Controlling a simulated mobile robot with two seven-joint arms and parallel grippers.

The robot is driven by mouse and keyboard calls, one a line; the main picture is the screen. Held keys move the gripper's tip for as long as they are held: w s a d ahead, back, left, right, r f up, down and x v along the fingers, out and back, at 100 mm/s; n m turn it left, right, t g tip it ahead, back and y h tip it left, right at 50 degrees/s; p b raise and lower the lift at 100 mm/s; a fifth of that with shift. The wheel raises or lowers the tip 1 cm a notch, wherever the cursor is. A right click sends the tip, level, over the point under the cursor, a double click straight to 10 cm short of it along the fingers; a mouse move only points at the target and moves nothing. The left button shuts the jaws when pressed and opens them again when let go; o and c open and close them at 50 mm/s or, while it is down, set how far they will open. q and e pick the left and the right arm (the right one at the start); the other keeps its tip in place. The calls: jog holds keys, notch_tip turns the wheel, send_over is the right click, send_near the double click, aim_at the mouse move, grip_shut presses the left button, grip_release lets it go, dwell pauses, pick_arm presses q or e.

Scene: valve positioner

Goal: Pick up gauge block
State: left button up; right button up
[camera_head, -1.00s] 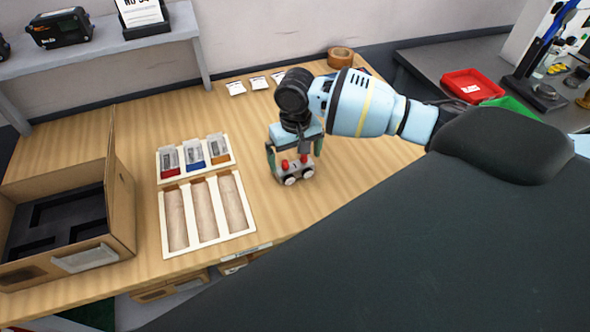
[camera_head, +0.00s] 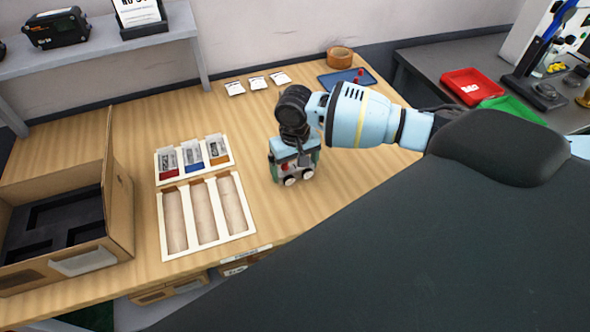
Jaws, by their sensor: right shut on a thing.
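The gauge block (camera_head: 292,179), a small grey block with round white-faced dials and a red knob, is on the wooden table right of the white trays. My right gripper (camera_head: 293,165) reaches down over it from above and is shut on it, one finger at each side. The gripper body hides most of the block's top. I cannot tell whether the block's underside touches the table. My left gripper is not in view.
A white three-slot tray (camera_head: 206,177) and a smaller tray with coloured bins (camera_head: 194,179) lie left of the block. An open cardboard box (camera_head: 121,205) with black foam stands far left. A blue tray (camera_head: 335,81) and tape roll (camera_head: 340,52) are at the back.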

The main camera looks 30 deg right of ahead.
aim_at(295, 167)
jog(key=shift+r, duration=0.1)
jog(key=shift+r, duration=1.8)
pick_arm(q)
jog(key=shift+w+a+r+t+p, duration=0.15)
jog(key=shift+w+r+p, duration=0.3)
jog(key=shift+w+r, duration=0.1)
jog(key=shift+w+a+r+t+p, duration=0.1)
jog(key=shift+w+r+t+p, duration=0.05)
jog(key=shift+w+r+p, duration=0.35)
pick_arm(e)
jog(key=s+d, duration=0.1)
jog(key=s, duration=0.4)
jog(key=s+d+r, duration=0.1)
jog(key=s+d, duration=0.1)
jog(key=s, duration=0.3)
jog(key=s+d, duration=0.2)
jog(key=s, duration=0.3)
jog(key=shift+s+r, duration=0.15)
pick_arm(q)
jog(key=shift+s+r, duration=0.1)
pick_arm(e)
jog(key=w+a+r+n, duration=0.1)
jog(key=w+a+r, duration=0.1)
jog(key=a+r, duration=0.2)
jog(key=w+a+r, duration=0.2)
jog(key=a+r, duration=0.3)
jog(key=a, duration=0.4)
jog(key=shift+w+a+r+n, duration=0.2)
jog(key=shift+w+r+n, duration=0.1)
jog(key=shift+n, duration=0.1)
